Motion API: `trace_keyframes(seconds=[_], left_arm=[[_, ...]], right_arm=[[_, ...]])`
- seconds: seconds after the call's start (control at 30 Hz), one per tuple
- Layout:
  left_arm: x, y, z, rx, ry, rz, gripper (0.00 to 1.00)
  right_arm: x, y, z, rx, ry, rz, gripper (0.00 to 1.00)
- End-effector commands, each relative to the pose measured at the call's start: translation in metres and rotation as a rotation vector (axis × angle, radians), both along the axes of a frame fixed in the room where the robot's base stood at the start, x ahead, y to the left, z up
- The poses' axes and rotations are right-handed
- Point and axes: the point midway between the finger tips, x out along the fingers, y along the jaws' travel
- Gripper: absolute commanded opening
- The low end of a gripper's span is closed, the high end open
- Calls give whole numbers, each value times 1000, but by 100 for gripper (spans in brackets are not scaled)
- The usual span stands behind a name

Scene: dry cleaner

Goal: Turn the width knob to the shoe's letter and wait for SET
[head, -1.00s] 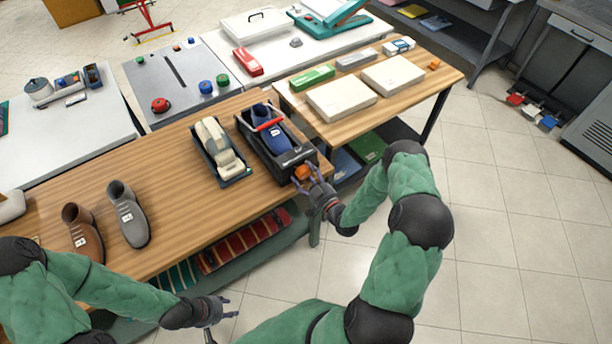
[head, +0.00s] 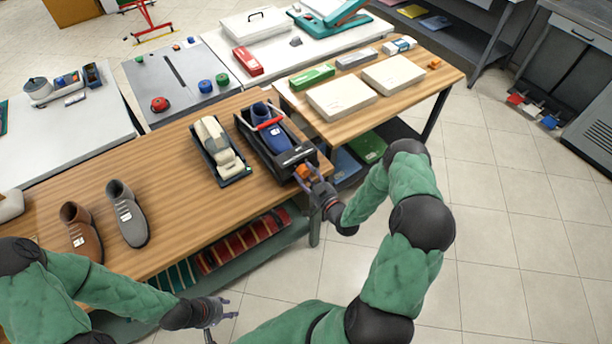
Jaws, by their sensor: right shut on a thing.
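A blue shoe (head: 273,135) with a small white label sits in a black shoe-stretching machine (head: 245,130) at the right end of the wooden bench. A red bar crosses over the shoe. An orange knob (head: 302,172) shows at the machine's near end. My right gripper (head: 306,178) is at this knob, shut on it, its fingers hiding part of it. The label's letter and any SET display are too small to read. My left gripper (head: 222,313) is low in front of the bench, empty, with its fingers apart.
A second machine with a cream shoe form (head: 219,145) stands to the left on the bench (head: 165,170). Brown (head: 80,230) and grey (head: 127,215) shoes stand further left. A side table with pale boxes (head: 341,98) is behind my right gripper.

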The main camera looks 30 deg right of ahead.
Motion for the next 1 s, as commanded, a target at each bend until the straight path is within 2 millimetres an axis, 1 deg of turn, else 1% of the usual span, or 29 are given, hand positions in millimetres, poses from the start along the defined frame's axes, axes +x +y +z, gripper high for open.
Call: trace_keyframes(seconds=[0.1, 0.4, 0.8, 1.0], left_arm=[[0, 0, -6, 0, 0, 0, 40], [0, 0, -16, 0, 0, 0, 40], [0, 0, -26, 0, 0, 0, 40], [0, 0, -28, 0, 0, 0, 40]], right_arm=[[-1, 1, -3, 101, 11, 1, 17], [-1, 1, -3, 387, 34, 1, 17], [-1, 1, -2, 749, 64, 2, 17], [-1, 2, -2, 887, 74, 2, 17]])
